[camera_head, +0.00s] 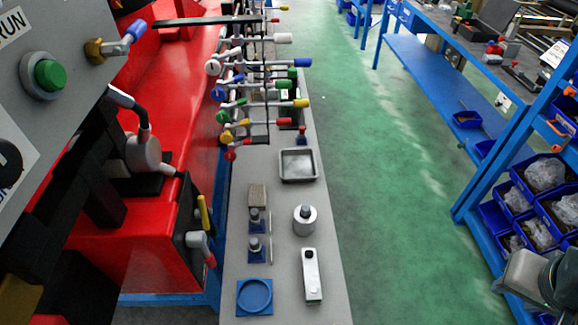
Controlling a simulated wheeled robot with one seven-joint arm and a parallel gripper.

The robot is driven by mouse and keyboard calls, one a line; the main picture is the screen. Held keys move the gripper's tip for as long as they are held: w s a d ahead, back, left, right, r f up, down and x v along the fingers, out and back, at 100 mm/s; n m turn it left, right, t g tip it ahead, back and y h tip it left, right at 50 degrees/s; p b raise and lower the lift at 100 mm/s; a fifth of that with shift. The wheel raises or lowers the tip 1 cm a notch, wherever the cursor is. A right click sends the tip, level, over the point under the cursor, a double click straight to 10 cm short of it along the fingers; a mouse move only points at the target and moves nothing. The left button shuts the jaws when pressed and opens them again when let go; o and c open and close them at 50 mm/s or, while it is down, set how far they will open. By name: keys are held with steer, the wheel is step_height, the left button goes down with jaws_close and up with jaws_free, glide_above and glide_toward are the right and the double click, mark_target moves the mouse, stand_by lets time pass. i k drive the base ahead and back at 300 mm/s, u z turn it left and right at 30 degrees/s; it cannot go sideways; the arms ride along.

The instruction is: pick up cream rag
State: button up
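A small beige-grey, roughly rectangular piece (257,195) lies on the grey bench top, left of centre. It may be the cream rag, folded, but it is too small to tell its cloth texture. No other cream cloth shows clearly. My gripper is not in view. A grey-green rounded part at the lower right edge looks like part of my arm, well apart from the bench.
The narrow grey bench (338,295) also holds a metal tray (298,165), a silver cylinder (305,220), a white device (312,275), a blue dish (254,296) and two blue-based posts. Lever rack (267,95) stands behind. Green floor (390,200) is clear; blue shelving (487,190) stands right.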

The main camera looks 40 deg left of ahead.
mark_target(258, 196)
steer(key=i, duration=2.8)
steer(key=u, duration=4.4)
steer(key=i, duration=1)
steer(key=z, duration=0.05)
